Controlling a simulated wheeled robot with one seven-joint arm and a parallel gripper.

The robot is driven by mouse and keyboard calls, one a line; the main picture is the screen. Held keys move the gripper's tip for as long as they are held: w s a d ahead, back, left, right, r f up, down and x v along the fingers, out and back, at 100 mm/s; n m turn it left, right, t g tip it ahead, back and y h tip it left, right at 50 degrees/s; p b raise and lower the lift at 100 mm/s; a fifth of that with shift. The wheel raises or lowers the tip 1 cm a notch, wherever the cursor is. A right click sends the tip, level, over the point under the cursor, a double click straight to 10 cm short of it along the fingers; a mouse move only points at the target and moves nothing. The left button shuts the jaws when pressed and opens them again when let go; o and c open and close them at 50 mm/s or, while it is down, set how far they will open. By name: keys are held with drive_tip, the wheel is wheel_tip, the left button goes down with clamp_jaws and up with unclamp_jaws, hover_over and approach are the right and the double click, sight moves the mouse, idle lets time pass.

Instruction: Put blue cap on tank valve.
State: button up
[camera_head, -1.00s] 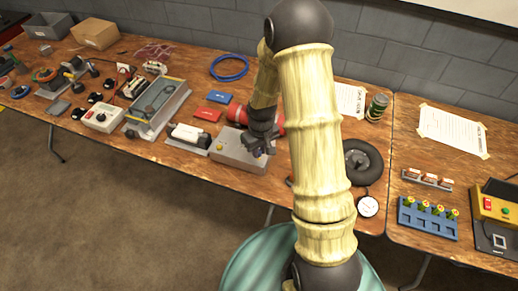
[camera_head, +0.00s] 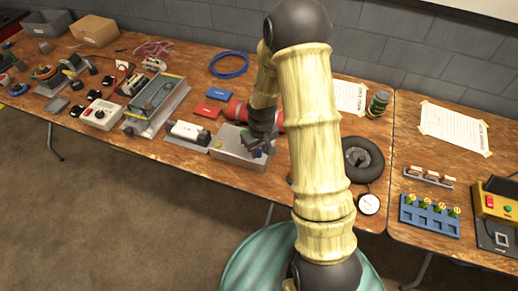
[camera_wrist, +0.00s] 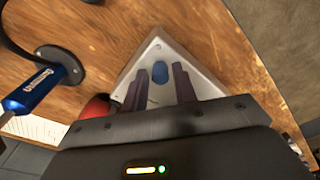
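The blue cap (camera_wrist: 159,71) stands on the pale grey box or tray. It shows between the far ends of my gripper's fingers in the wrist view, and I see no finger touching it. My gripper (camera_wrist: 160,80) is open, with gaps between its fingers and the cap. In the head view my gripper (camera_head: 262,146) is low over the grey box (camera_head: 232,158) and mostly hides the cap. The red tank (camera_head: 238,110) lies just behind the box, partly behind my arm. Its red end also shows in the wrist view (camera_wrist: 94,108). I cannot make out its valve.
A black wheel (camera_head: 362,158) and a round gauge (camera_head: 369,204) are right of my arm. A white device (camera_head: 188,131) sits left of the box. A blue cylinder (camera_wrist: 40,88) shows in the wrist view.

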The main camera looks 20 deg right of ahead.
sight(259, 151)
drive_tip(key=shift+o, duration=1)
drive_tip(key=shift+r, duration=0.15)
wheel_tip(259, 151, up, 17)
drive_tip(key=shift+s+d, duration=0.2)
drive_tip(key=shift+s, duration=0.25)
drive_tip(key=shift+o, duration=0.2)
drive_tip(key=shift+p, duration=0.3)
idle(0.5)
drive_tip(key=w+p, duration=0.1)
drive_tip(key=p, duration=0.1)
drive_tip(key=w+p, duration=0.1)
drive_tip(key=shift+w+a+g+p, duration=0.2)
drive_tip(key=shift+a+g+p, duration=0.1)
drive_tip(key=shift+p, duration=0.1)
